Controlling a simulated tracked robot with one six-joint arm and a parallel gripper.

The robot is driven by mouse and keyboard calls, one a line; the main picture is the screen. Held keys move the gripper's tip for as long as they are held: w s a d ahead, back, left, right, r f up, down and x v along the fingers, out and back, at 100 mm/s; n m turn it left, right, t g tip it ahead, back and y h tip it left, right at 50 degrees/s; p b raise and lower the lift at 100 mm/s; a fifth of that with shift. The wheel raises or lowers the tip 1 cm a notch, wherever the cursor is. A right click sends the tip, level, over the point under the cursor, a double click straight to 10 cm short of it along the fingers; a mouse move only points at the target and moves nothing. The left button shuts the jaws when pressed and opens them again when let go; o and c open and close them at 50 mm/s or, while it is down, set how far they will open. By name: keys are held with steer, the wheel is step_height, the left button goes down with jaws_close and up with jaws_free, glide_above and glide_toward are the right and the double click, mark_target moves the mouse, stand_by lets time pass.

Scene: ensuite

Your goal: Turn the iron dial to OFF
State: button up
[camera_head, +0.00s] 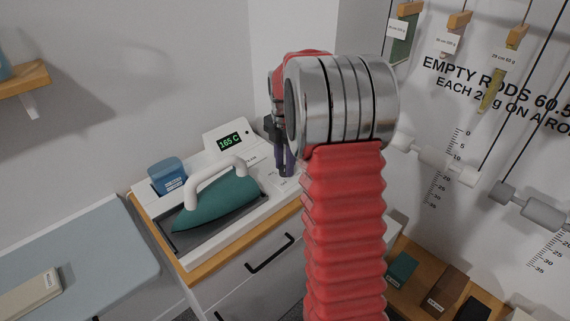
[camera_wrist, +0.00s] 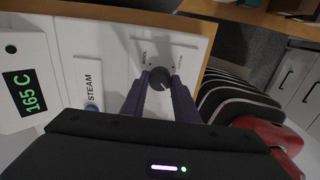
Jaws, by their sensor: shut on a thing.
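The iron dial (camera_wrist: 161,80) is a small dark grey round knob on a white plate with small labels around it, hard to read. My gripper (camera_wrist: 160,76) has its two dark purple fingers shut on the dial, one on each side. In the head view my gripper (camera_head: 284,160) is partly hidden behind my arm, at the right end of the white ironing station (camera_head: 255,213), and the dial is hidden there. The station's display (camera_head: 229,142) reads 165 C; the display also shows in the wrist view (camera_wrist: 20,91). The teal iron (camera_head: 218,204) with a white handle rests on the station.
A STEAM control (camera_wrist: 89,85) with a blue knob is beside the dial. A blue container (camera_head: 168,177) stands behind the iron. An ironing board (camera_head: 90,250) is at the left. Hanging weights and rods (camera_head: 440,160) are on the right wall, above a wooden shelf with dark blocks.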

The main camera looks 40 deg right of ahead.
mark_target(284, 168)
steer(key=shift+w+r, duration=0.1)
steer(key=shift+w, duration=0.05)
steer(key=o, duration=1.1)
steer(key=shift+c, duration=0.2)
step_height(284, 168, up, 14)
steer(key=shift+f, duration=0.2)
stand_by(0.5)
